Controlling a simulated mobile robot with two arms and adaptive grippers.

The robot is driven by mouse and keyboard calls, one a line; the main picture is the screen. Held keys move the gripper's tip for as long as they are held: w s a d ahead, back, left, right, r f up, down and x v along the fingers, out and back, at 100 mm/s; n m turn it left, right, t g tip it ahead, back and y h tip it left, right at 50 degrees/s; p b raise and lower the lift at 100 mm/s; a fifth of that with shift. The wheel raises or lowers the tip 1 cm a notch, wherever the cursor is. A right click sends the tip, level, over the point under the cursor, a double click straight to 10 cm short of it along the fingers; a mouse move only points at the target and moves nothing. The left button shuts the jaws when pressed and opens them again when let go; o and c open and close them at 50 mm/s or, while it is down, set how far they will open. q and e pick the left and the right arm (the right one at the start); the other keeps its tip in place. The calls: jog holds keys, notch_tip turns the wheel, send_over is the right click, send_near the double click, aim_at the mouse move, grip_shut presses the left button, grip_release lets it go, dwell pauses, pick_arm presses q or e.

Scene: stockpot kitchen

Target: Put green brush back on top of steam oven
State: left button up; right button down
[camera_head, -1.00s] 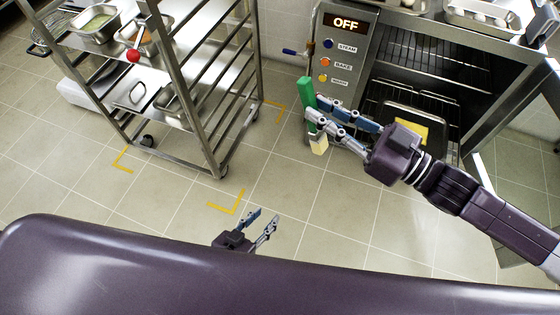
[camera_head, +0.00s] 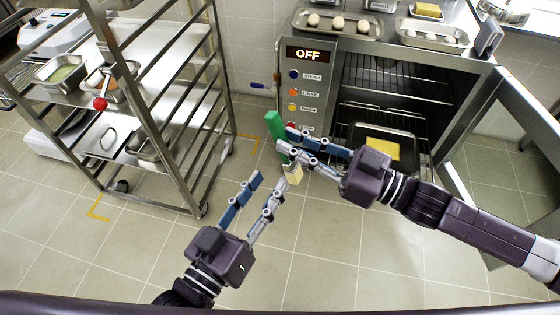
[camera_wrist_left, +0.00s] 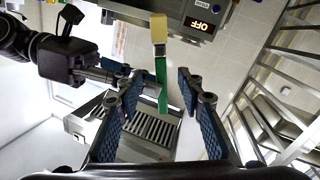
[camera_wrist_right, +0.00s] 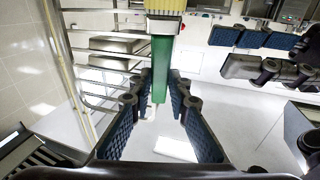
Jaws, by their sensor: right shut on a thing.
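The green brush (camera_head: 273,130) is held in the air in front of the steam oven (camera_head: 320,120). Its pale bristle end (camera_head: 295,174) points down in the head view. My right gripper (camera_head: 284,146) is shut on the brush's green body, which also shows between the fingers in the right wrist view (camera_wrist_right: 161,65). My left gripper (camera_head: 265,180) is open and empty, just below and left of the brush. The left wrist view shows the brush (camera_wrist_left: 160,75) beyond the open left fingers. The oven's door is open and its display reads OFF.
On the oven top stand a tray of round pale items (camera_head: 337,24), another tray (camera_head: 432,36) and a yellow block (camera_head: 427,9). A yellow piece lies on a tray (camera_head: 383,150) inside the oven. A metal rack (camera_head: 205,120) stands left. The open door (camera_head: 510,110) juts out right.

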aim_at(284, 159)
pick_arm(q)
jog(key=x, duration=0.9)
jog(key=shift+w+d, duration=0.15)
jog(key=shift+w, duration=0.05)
grip_shut()
pick_arm(e)
jog(key=c, duration=1.7)
grip_release()
jog(key=shift+c, duration=0.2)
